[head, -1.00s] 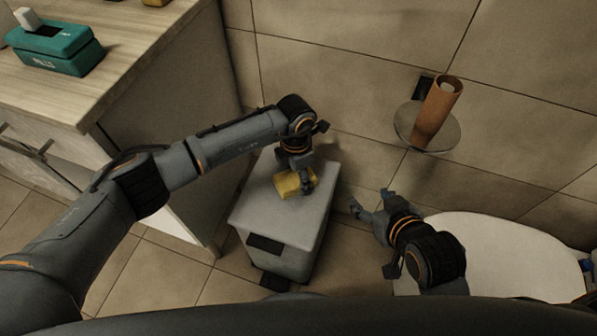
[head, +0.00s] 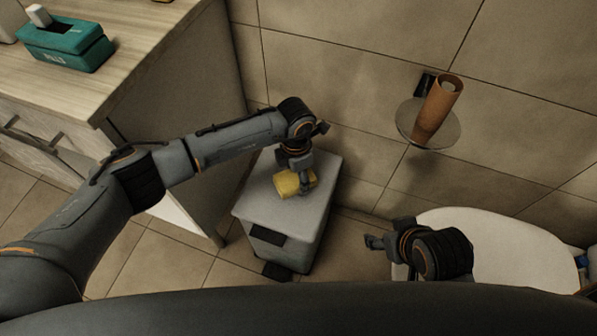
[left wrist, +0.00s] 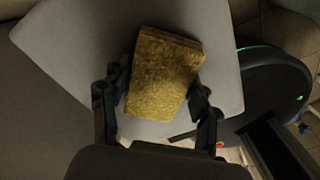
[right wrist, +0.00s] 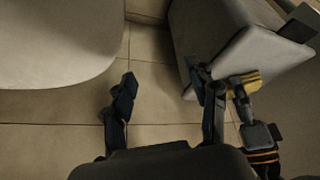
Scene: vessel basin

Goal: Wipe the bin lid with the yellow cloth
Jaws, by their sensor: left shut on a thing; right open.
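The yellow cloth (head: 290,184) is a folded block on the pale grey lid of the bin (head: 262,203). My left gripper (head: 303,186) points down over the lid and is shut on the cloth. In the left wrist view the cloth (left wrist: 163,75) sits between the fingers (left wrist: 158,112), with the lid (left wrist: 80,40) behind it. Whether the cloth presses on the lid is hard to tell. My right gripper (right wrist: 165,95) is open and empty, to the right of the bin. The right wrist view also shows the cloth (right wrist: 243,84) at the lid's edge.
A white rounded toilet lid (head: 505,245) is beside my right gripper. A brown tube (head: 437,108) stands on a round glass wall shelf. A wooden-topped cabinet (head: 125,60) with a teal box (head: 65,45) is at left. Tiled floor (right wrist: 155,95) is open between bin and toilet.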

